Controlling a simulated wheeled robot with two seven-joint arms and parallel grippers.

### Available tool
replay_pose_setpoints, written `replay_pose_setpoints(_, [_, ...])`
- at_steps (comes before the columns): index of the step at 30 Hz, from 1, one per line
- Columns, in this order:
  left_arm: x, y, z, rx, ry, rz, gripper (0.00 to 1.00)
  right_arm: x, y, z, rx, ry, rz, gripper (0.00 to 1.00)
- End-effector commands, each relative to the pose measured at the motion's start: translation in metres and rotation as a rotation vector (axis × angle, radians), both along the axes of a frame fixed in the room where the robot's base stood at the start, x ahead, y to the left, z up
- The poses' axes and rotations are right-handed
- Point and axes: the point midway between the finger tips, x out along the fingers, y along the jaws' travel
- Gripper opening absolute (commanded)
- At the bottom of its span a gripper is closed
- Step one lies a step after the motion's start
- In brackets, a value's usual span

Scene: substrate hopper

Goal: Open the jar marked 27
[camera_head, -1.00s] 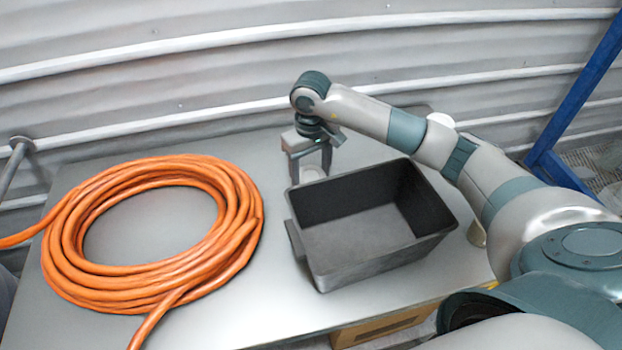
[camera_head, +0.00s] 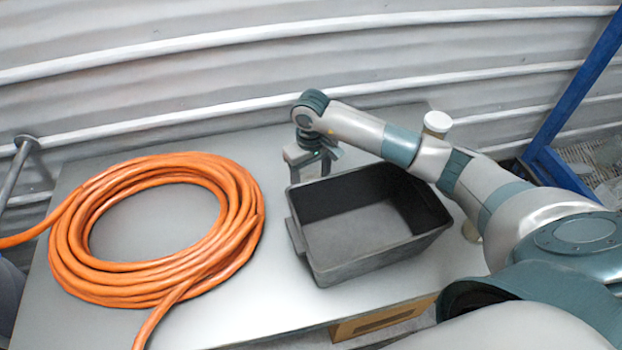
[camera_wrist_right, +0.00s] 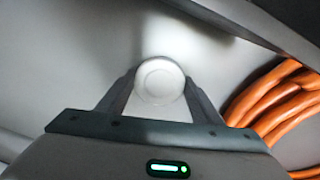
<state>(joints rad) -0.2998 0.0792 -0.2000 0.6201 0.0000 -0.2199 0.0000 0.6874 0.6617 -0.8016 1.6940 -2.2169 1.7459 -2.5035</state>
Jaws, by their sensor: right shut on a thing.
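A round white lid (camera_wrist_right: 160,80) sits between the fingers of my right gripper (camera_wrist_right: 158,92) in the right wrist view, seen from above. The fingers are shut on its sides. In the head view my right gripper (camera_head: 311,168) is low over the table, just behind the black bin, and what it holds is hidden there. Another white-lidded jar (camera_head: 437,123) stands behind my right arm, and a pale jar-like thing (camera_head: 471,231) shows partly right of the bin. No number is legible on any of them. My left gripper is not in view.
An empty black bin (camera_head: 317,262) stands on the grey table (camera_head: 240,312). A coiled orange hose (camera_head: 240,235) covers the left side. A corrugated wall (camera_head: 250,65) rises behind, and a blue post (camera_head: 585,85) stands at the right.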

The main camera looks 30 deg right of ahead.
Motion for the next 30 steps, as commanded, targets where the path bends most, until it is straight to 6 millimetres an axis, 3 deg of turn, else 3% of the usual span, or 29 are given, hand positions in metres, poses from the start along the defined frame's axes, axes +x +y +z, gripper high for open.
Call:
replay_pose_setpoints(7, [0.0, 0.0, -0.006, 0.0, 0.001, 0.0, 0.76, 0.0, 0.0, -0.004, -0.001, -0.001, 0.001, 0.33])
replay_pose_setpoints(8, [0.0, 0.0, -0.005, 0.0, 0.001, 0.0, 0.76, 0.0, 0.0, -0.002, 0.0, -0.001, 0.001, 0.67])
replay_pose_setpoints(9, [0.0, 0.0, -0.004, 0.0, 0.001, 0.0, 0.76, 0.0, 0.0, -0.002, 0.0, 0.0, 0.001, 0.76])
replay_pose_setpoints(10, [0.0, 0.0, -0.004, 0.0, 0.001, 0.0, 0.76, 0.0, 0.0, -0.002, 0.0, 0.0, 0.0, 0.78])
replay_pose_setpoints(25, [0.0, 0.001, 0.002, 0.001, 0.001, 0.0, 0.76, 0.0, 0.0, 0.003, 0.0, 0.0, 0.0, 0.78])
replay_pose_setpoints(30, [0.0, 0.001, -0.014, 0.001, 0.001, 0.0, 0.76, 0.002, 0.0, 0.018, -0.001, -0.005, 0.001, 0.78])
